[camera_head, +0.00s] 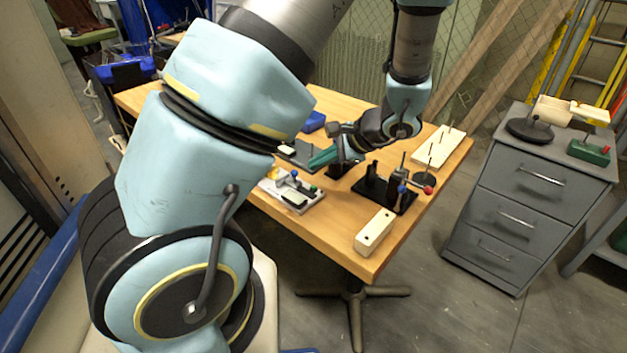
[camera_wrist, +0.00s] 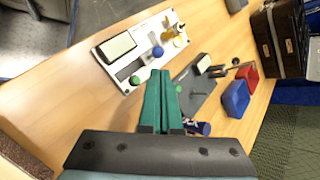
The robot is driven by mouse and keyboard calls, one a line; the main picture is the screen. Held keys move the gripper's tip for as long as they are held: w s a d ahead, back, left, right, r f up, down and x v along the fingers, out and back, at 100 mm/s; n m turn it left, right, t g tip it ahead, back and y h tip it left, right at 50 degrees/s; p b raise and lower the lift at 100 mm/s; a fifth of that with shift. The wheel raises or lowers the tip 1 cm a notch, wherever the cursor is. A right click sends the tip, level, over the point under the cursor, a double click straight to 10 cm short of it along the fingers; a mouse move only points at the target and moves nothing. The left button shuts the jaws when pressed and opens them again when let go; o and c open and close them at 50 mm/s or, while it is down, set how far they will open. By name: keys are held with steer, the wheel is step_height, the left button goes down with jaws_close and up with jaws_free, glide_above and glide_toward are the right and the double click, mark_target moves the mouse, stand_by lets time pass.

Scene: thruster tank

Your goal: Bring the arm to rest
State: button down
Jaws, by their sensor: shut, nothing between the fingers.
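My gripper (camera_head: 322,159) is above the wooden table (camera_head: 358,259) in the head view. Its green fingers are together with nothing between them. In the wrist view the gripper (camera_wrist: 160,88) points down over the table, and its fingertips appear near a grey board (camera_wrist: 202,88) and a white board (camera_wrist: 127,72). I cannot tell the exact height of the fingers above the table. My arm is bent, with its large light-blue links across the left and upper middle of the head view, hiding part of the table.
A black fixture with red and blue knobs (camera_head: 383,190), a white block (camera_head: 374,232) and a pegged board (camera_head: 438,147) stand on the table's right. Blue (camera_wrist: 236,99) and red (camera_wrist: 247,76) bins lie near one edge. A grey drawer cabinet (camera_head: 528,200) stands right of the table.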

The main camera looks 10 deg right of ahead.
step_height(320, 180, up, 2)
steer(key=shift+r+p, duration=0.2)
steer(key=shift+p, duration=0.4)
steer(key=s+a+r+n+g+h, duration=0.1)
steer(key=s+a+r+n+h, duration=0.2)
steer(key=a+n, duration=0.4)
steer(key=s+a+r+n+g+h, duration=0.2)
steer(key=s+a+r+n+h, duration=0.2)
steer(key=a+n, duration=0.3)
steer(key=shift+r+n+g+h, duration=0.3)
steer(key=shift+r+n+h, duration=0.1)
steer(key=shift+r, duration=0.15)
